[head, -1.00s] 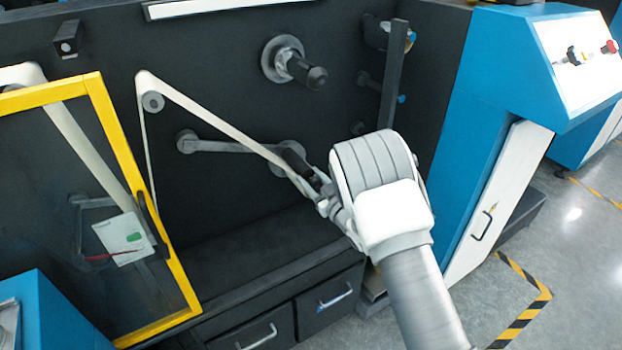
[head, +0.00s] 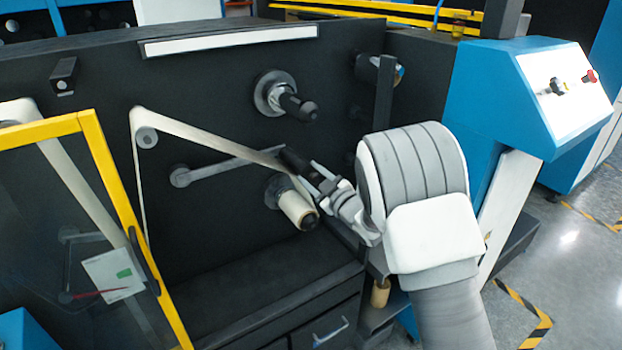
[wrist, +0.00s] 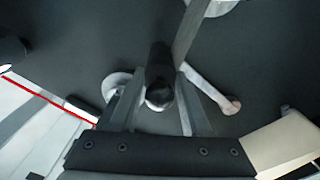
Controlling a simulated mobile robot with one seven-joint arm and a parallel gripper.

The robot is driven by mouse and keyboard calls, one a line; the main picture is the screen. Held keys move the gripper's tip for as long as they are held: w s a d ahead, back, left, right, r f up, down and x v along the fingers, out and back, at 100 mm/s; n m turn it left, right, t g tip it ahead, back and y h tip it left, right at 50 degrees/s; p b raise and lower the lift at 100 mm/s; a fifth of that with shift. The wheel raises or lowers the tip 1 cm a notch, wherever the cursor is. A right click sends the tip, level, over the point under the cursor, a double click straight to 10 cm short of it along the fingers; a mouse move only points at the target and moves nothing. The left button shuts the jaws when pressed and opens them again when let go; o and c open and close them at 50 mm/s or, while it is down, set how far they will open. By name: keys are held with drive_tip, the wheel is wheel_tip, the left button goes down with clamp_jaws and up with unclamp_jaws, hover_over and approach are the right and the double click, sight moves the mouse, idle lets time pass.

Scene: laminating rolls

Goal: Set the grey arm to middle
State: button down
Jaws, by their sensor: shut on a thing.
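The grey arm (head: 225,166) is a slim bar on the dark machine front. In the head view its round pivot (head: 180,178) is at the left and the bar slopes up to the right. A black handle (head: 292,158) is at its right end. My gripper (head: 308,172) is shut on this handle. In the wrist view the handle (wrist: 160,92) sits between the two fingers, and part of the grey arm (wrist: 208,88) runs off to the right.
A cream roll core (head: 298,209) sticks out just below my gripper. A black-tipped spindle (head: 297,106) is above it. A yellow-framed guard door (head: 98,170) is at the left. A blue control cabinet (head: 535,95) stands at the right.

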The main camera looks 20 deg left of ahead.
drive_tip(key=c, duration=0.6)
unclamp_jaws()
drive_tip(key=shift+a, duration=0.1)
drive_tip(key=shift+o, duration=0.2)
drive_tip(key=shift+s+d, duration=0.3)
drive_tip(key=shift+d, duration=0.2)
drive_tip(key=v, duration=1.6)
drive_tip(key=shift+s, duration=0.25)
drive_tip(key=shift+d+r, duration=0.1)
